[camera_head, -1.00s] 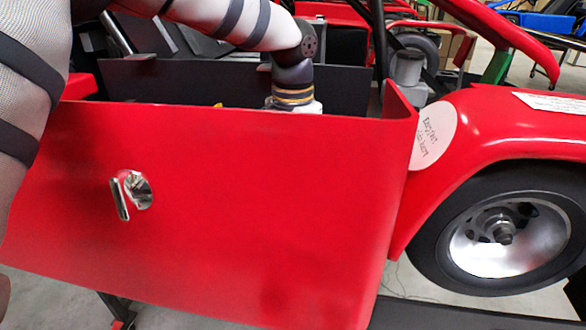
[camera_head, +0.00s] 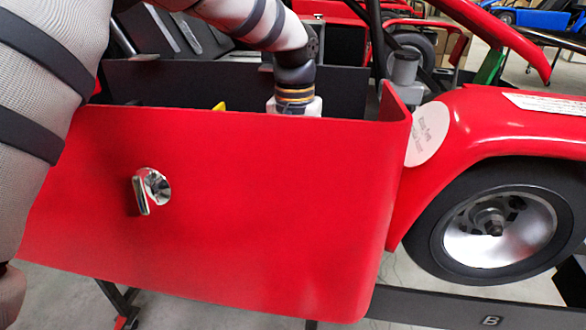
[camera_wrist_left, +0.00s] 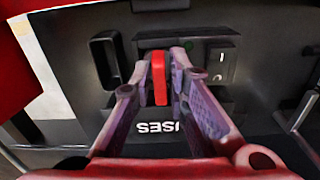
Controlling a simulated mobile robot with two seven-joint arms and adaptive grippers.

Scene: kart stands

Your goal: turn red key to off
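The red key (camera_wrist_left: 159,80) stands upright on a dark panel (camera_wrist_left: 115,28) in the left wrist view. The two fingers of my left gripper (camera_wrist_left: 160,72) come up from below and close in on either side of the key, seemingly touching it. The head view shows my left wrist (camera_head: 295,85) reaching down into the kart behind the red side panel (camera_head: 260,200), which hides the gripper and key there. My right gripper is in neither view.
A black switch (camera_wrist_left: 221,63) sits right of the key, and a black handle-like loop (camera_wrist_left: 106,60) left of it. White lettering (camera_wrist_left: 161,127) lies below. The side panel carries a chrome handle (camera_head: 152,188). A red fender (camera_head: 510,115) and wheel (camera_head: 495,225) stand to the right.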

